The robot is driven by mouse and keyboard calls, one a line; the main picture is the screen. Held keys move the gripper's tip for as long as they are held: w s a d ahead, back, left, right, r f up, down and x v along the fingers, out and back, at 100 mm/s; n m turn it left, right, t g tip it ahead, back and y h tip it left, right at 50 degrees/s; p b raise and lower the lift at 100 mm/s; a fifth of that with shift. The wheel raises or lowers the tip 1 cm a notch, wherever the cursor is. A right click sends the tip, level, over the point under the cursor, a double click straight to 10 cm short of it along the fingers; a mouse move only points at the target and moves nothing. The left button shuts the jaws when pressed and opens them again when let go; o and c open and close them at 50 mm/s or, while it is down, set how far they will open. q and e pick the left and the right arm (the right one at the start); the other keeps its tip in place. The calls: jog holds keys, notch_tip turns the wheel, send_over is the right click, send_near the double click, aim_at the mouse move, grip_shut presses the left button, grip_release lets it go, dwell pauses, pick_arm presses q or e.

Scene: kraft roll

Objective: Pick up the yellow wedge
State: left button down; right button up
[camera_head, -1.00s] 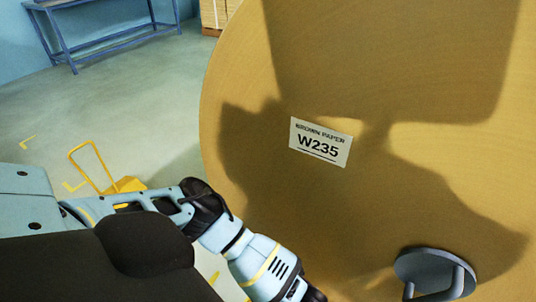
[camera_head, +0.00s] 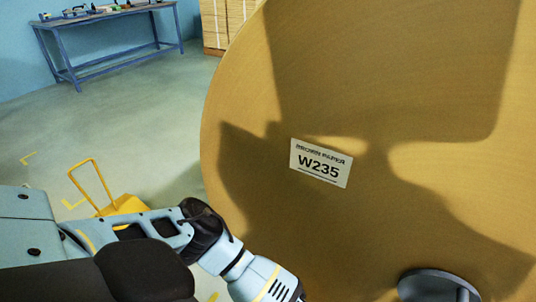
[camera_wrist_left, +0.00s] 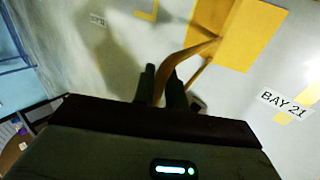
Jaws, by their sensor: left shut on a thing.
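In the left wrist view, a yellow wedge (camera_wrist_left: 228,38) shows at the top, with a thin handle (camera_wrist_left: 180,58) running down from it between my fingers. My left gripper (camera_wrist_left: 164,78) is shut on this handle. In the head view my left arm reaches toward the lower right, and its gripper is out of frame. A yellow block with a tall loop handle (camera_head: 92,184) shows beyond the arm there, its lower part hidden by the arm. I cannot tell whether it is the same wedge. My right gripper is not in view.
A large brown paper roll (camera_head: 400,80) labelled W235 (camera_head: 320,164) fills the right, close to my left arm. A blue bench (camera_head: 105,35) and stacked boxes (camera_head: 225,22) stand behind. Open floor (camera_head: 130,130) lies at left. A BAY 21 label (camera_wrist_left: 284,105) marks the floor.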

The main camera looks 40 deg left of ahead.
pick_arm(q)
jog(key=shift+w+d, duration=0.1)
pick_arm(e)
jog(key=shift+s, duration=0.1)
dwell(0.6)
pick_arm(q)
jog(key=shift+r, duration=0.15)
jog(key=shift+r, duration=0.3)
notch_tip(320, 180, up, 9)
jog(key=p, duration=0.3)
jog(key=shift+r+p, duration=0.1)
jog(key=shift+p, duration=0.2)
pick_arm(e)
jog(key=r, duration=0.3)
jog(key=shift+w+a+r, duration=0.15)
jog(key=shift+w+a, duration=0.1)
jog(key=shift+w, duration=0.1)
